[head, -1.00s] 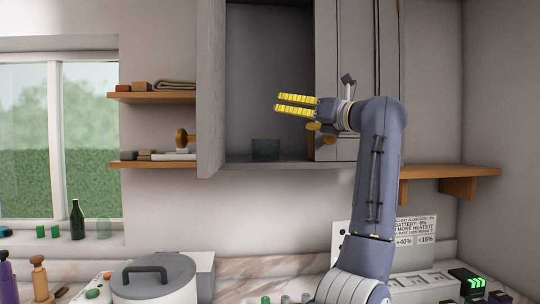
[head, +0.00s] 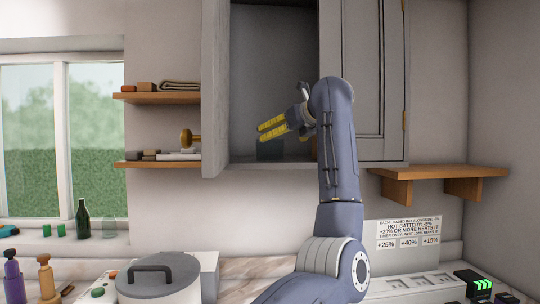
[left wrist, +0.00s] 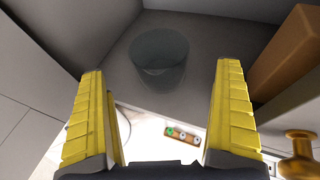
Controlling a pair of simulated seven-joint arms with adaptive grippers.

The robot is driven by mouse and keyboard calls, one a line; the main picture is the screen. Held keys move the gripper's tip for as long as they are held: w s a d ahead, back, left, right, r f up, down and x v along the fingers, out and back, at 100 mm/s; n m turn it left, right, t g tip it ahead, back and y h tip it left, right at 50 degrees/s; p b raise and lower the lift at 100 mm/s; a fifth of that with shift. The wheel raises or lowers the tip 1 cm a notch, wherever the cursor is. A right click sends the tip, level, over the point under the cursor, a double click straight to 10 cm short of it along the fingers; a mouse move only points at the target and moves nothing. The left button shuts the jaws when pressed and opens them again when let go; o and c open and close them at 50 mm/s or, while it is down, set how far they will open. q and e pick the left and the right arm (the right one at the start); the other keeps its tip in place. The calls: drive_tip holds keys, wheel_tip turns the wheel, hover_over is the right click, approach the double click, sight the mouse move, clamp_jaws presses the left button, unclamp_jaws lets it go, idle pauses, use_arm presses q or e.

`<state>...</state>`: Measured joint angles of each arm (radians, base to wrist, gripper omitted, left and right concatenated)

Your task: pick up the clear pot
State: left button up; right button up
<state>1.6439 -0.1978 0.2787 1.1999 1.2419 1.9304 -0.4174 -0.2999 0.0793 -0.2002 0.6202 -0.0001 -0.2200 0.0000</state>
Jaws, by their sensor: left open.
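The clear pot (head: 271,151) is a dark, see-through vessel on the floor of the open wall cabinet (head: 213,95). In the head view my left gripper partly covers it. In the left wrist view the clear pot (left wrist: 160,55) stands upright beyond the fingertips, roughly centred between them, and looks empty. My left gripper (head: 261,131) has yellow padded fingers, open and empty, in front of the cabinet opening. The fingers (left wrist: 159,75) are spread on both sides of the pot in the picture and appear apart from it. My right gripper is not in view.
The grey cabinet door (head: 363,80) is at the right of the opening. A brown block (left wrist: 285,60) and a gold object (left wrist: 298,148) show at right in the wrist view. Shelves (head: 160,97) hang at left. A lidded pot (head: 158,282) stands on the counter below.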

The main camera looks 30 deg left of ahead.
sight(270, 141)
use_arm(q)
drive_tip(key=shift+x, duration=4.2)
drive_tip(key=shift+r, duration=0.15)
drive_tip(key=shift+c, duration=0.4)
drive_tip(key=c, duration=1.2)
drive_tip(key=shift+r, duration=0.2)
